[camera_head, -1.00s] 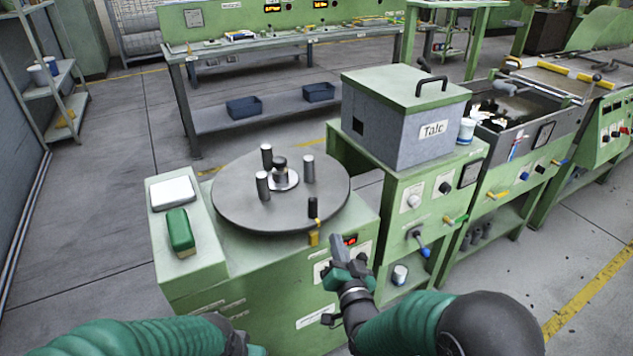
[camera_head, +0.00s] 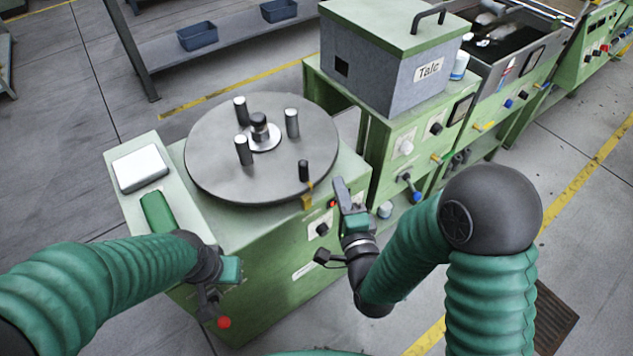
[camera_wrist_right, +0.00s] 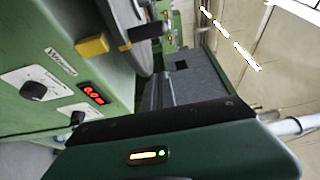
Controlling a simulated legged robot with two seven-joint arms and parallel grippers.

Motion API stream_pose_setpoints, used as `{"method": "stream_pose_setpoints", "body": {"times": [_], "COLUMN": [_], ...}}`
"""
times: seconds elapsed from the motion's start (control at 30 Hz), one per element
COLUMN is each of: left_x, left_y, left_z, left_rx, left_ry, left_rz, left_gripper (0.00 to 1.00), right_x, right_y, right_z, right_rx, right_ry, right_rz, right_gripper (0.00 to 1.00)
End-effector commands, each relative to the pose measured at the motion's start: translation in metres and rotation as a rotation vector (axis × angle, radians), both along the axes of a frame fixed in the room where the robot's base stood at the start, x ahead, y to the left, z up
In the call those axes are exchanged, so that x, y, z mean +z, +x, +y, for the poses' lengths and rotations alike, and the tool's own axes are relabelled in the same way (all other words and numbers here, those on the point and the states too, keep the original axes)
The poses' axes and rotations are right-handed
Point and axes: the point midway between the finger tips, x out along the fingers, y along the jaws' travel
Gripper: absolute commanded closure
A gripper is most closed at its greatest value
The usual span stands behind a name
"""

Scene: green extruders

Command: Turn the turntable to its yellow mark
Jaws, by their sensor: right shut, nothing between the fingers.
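The turntable (camera_head: 225,180) is a round grey disc on top of a green cabinet. Several upright pegs stand on it: silver-topped ones around a dark central knob (camera_head: 259,128), and a black peg (camera_head: 303,170) near its front right rim. A yellow mark (camera_head: 307,197) sits at the cabinet edge just below the black peg; it also shows in the right wrist view (camera_wrist_right: 92,46). My right gripper (camera_head: 341,186) is shut and empty, right of the yellow mark and apart from the disc. My left gripper (camera_head: 208,305) is low before the cabinet's left part; its fingers are unclear.
A white box (camera_head: 141,167) and a green block (camera_head: 158,211) lie on the ledge left of the disc. A grey Talc box (camera_head: 385,70) stands at the back right. A red button (camera_head: 224,322) is on the cabinet front. A red display (camera_wrist_right: 92,93) shows in the wrist view.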

Motion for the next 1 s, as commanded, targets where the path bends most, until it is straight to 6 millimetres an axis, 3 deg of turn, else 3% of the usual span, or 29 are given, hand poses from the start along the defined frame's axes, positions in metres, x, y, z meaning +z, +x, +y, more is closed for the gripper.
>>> {"method": "stream_pose_setpoints", "body": {"times": [0.03,0.13,0.2,0.37,0.43,0.6,1.0], "left_x": [-0.020,-0.033,-0.023,-0.024,-0.025,-0.026,-0.027], "left_y": [0.000,0.000,0.000,0.000,0.000,0.000,0.000], "left_z": [0.000,0.000,0.000,0.000,0.000,0.000,0.000], "left_rx": [0.000,0.001,0.001,0.001,0.001,0.000,0.001], "left_ry": [0.000,0.000,0.000,0.000,0.000,0.000,0.000], "left_rz": [0.000,-0.001,-0.001,-0.002,-0.001,-0.001,-0.001], "left_gripper": [0.64,0.64,0.64,0.64,0.64,0.64,0.64], "right_x": [-0.008,-0.005,0.001,0.001,0.000,0.001,0.000], "right_y": [0.006,0.029,0.044,0.077,0.065,0.054,0.052], "right_z": [0.002,0.006,0.009,0.017,0.031,0.047,0.052], "right_rx": [0.000,-0.001,0.000,0.001,0.007,0.002,0.004], "right_ry": [0.002,0.002,0.001,0.001,0.002,0.001,0.000], "right_rz": [-0.008,-0.009,-0.001,-0.001,0.001,0.000,0.000], "right_gripper": [1.00,1.00,1.00,1.00,1.00,1.00,1.00]}}
